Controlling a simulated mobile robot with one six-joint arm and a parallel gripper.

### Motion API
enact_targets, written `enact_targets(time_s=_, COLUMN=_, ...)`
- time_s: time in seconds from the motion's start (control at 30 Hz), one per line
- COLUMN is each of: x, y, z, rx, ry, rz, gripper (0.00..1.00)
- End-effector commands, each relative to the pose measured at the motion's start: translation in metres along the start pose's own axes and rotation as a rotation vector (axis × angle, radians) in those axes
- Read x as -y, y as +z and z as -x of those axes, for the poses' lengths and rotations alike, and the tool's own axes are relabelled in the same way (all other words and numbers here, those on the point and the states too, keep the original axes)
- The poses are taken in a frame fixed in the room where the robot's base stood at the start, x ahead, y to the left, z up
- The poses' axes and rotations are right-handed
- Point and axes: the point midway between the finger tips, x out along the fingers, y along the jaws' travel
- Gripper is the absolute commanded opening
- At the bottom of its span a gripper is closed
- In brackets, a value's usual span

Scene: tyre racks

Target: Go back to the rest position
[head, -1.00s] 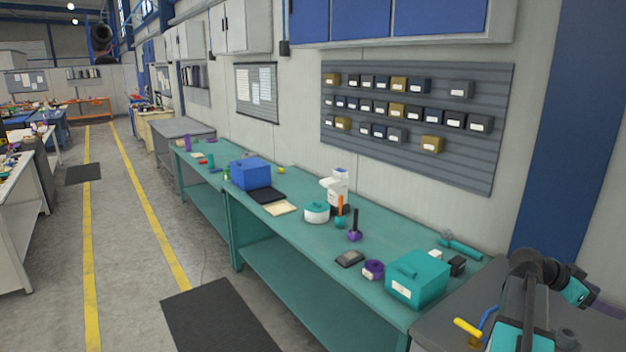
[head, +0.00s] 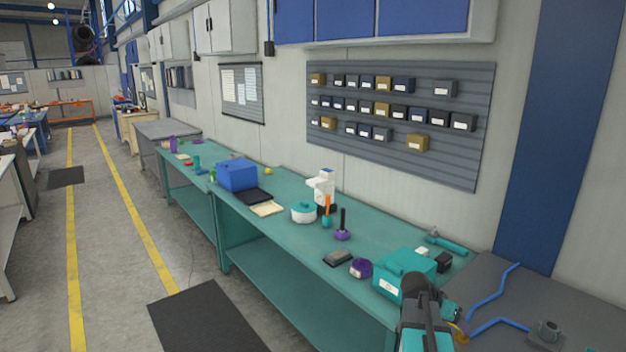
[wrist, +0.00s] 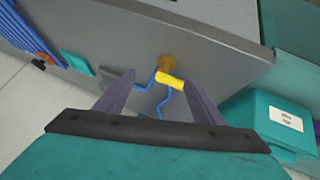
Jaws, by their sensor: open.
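My gripper (wrist: 160,98) is open, its two purple fingers spread and empty in the wrist view. A yellow cylindrical piece (wrist: 172,80) and an orange-brown round part lie below, seen between and beyond the fingers. In the head view my arm (head: 425,312) is folded at the lower right, in front of the teal box (head: 405,272). My fingers are hidden there behind the arm. The teal box with a white label also shows at the right of the wrist view (wrist: 262,118).
A grey bench top (head: 540,305) with blue bent rods (head: 492,292) stands at the right. The long teal workbench (head: 290,238) carries a purple roll (head: 361,268), a white-and-teal pot (head: 303,212) and a blue box (head: 237,174).

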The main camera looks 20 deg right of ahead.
Motion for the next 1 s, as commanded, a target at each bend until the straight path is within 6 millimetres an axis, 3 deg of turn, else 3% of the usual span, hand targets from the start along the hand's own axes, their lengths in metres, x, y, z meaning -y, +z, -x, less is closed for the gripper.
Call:
enact_targets(time_s=0.03, x=0.018, y=0.02, z=0.005, rx=0.021, ry=-0.029, rz=0.051, gripper=0.62)
enact_targets(time_s=0.2, x=0.073, y=0.083, z=0.021, rx=0.092, ry=-0.129, rz=0.225, gripper=0.62)
enact_targets(time_s=0.5, x=0.149, y=0.207, z=0.059, rx=0.207, ry=-0.31, rz=0.543, gripper=0.62)
enact_targets(time_s=0.8, x=0.191, y=0.33, z=0.104, rx=0.302, ry=-0.486, rz=0.845, gripper=0.62)
enact_targets(time_s=1.0, x=0.2, y=0.385, z=0.125, rx=0.342, ry=-0.566, rz=0.978, gripper=0.62)
